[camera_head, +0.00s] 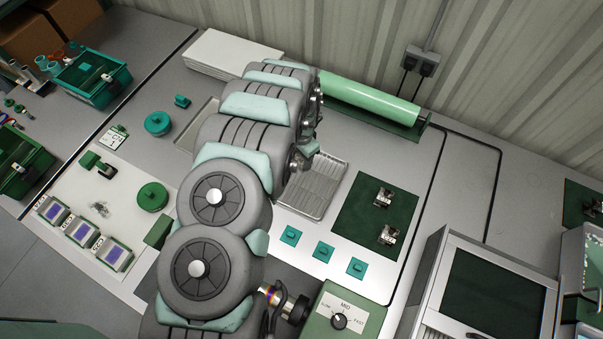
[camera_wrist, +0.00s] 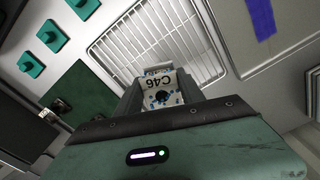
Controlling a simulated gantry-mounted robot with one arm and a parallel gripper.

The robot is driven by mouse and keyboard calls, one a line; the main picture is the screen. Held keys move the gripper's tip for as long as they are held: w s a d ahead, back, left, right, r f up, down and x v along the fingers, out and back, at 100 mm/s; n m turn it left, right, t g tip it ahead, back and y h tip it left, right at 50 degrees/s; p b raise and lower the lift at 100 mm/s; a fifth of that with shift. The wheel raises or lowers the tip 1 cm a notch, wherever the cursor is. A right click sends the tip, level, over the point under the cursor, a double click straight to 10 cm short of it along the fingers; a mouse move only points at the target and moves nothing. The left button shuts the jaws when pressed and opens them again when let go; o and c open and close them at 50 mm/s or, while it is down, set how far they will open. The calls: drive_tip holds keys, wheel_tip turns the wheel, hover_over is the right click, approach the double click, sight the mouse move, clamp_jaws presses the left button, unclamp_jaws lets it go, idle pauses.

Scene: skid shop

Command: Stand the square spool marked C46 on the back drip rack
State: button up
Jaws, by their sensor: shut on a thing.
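The square spool marked C46 (camera_wrist: 160,84) is pale with blue spots and sits between the fingers of my gripper (camera_wrist: 160,95), which is shut on it. Its label reads upside down in the wrist view. Behind the spool in that view lies a wire rack in a shallow tray (camera_wrist: 112,48). I cannot tell how high the spool is above it. In the head view, a metal rack tray (camera_head: 325,190) lies just right of my arm, partly covered by it. My gripper's fingers and the spool cannot be made out there.
Several teal square pieces (camera_head: 323,251) lie in front of the rack. A dark green mat (camera_head: 350,215) with two metal fixtures lies to its right. A light green roller (camera_head: 370,98) stands behind. A cabinet (camera_head: 430,290) and a speed dial box (camera_head: 365,315) stand nearer the front.

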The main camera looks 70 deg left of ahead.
sight(302, 158)
drive_tip(key=shift+f, duration=4)
drive_tip(key=shift+w, duration=0.1)
drive_tip(key=shift+f, duration=0.2)
drive_tip(key=o, duration=1.2)
drive_tip(key=shift+o, duration=0.2)
drive_tip(key=shift+r, duration=0.1)
wheel_tip(302, 158, up, 12)
drive_tip(key=shift+r+p, duration=0.1)
drive_tip(key=shift+p, duration=0.3)
